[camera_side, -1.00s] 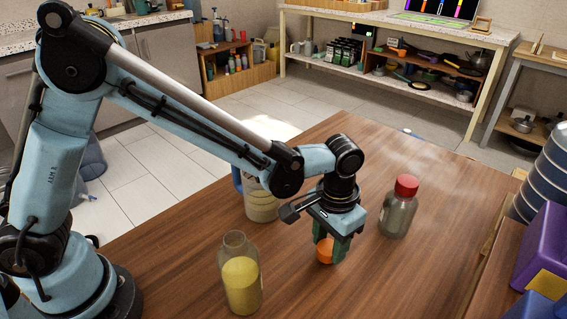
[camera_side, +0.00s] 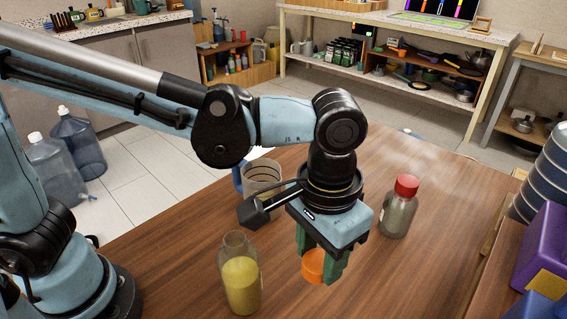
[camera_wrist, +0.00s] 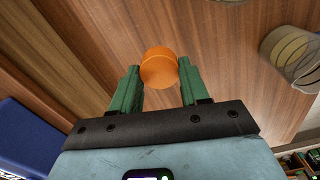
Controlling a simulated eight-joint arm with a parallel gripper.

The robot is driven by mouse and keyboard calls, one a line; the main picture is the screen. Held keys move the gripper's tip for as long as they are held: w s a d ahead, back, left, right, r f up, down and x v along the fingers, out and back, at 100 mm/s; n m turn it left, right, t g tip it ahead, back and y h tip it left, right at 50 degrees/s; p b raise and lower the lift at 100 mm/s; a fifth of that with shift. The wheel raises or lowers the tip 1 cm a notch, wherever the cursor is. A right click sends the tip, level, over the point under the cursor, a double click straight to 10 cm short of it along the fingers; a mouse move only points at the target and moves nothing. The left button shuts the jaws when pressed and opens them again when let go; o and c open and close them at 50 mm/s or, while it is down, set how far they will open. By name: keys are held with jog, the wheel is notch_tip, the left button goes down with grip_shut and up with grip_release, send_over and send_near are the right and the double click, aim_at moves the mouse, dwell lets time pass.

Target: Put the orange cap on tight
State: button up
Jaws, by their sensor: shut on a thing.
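My gripper (camera_side: 321,272) is shut on the orange cap (camera_side: 315,263) and holds it between its green fingers, seemingly above the wooden table. In the wrist view, the cap (camera_wrist: 160,66) sits between the tips of my gripper (camera_wrist: 160,74). An uncapped clear bottle with yellow liquid (camera_side: 241,285) stands upright at the table's front, left of my gripper. Its open neck faces up, clear of the cap. The cap's underside is hidden.
A grey bottle with a red cap (camera_side: 398,213) stands to the right of my gripper. A clear mug with a blue handle (camera_side: 262,176) stands behind it, partly hidden by my arm. The table's (camera_side: 420,275) front right is clear.

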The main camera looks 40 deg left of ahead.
notch_tip(320, 180, up, 9)
send_over(236, 238)
jog(key=shift+w+d+f, duration=0.2)
jog(key=shift+w+d, duration=0.15)
jog(key=shift+d, duration=0.05)
jog(key=shift+s+a+r, duration=0.3)
jog(key=shift+s+a, duration=0.05)
jog(key=shift+a, duration=0.1)
jog(key=shift+f, duration=2.35)
jog(key=shift+f, duration=0.5)
